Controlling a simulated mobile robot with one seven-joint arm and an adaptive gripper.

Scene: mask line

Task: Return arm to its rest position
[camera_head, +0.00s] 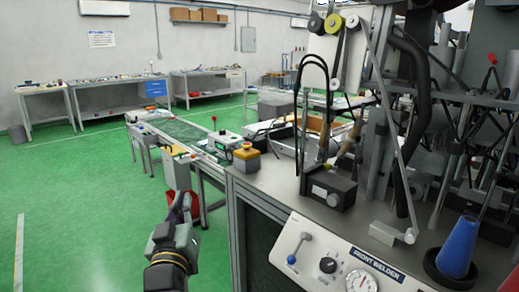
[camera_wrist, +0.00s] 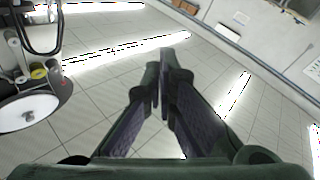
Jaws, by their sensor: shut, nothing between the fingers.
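My gripper (camera_head: 181,198) is low in the head view, left of the machine bench, and points upward above the green floor. In the wrist view my gripper (camera_wrist: 163,58) has its two dark fingers together at the tips, with nothing between them. Behind the fingers is the tiled ceiling (camera_wrist: 105,95) with bright light strips. My arm comes up from the bottom edge of the head view; its lower part is out of view.
The welder machine (camera_head: 330,255) with knobs, a gauge and a blue cone (camera_head: 459,247) fills the right. A conveyor line (camera_head: 182,133) runs back beside it. A red bin (camera_head: 193,205) is partly hidden behind my gripper. The green floor (camera_head: 75,205) at left is open.

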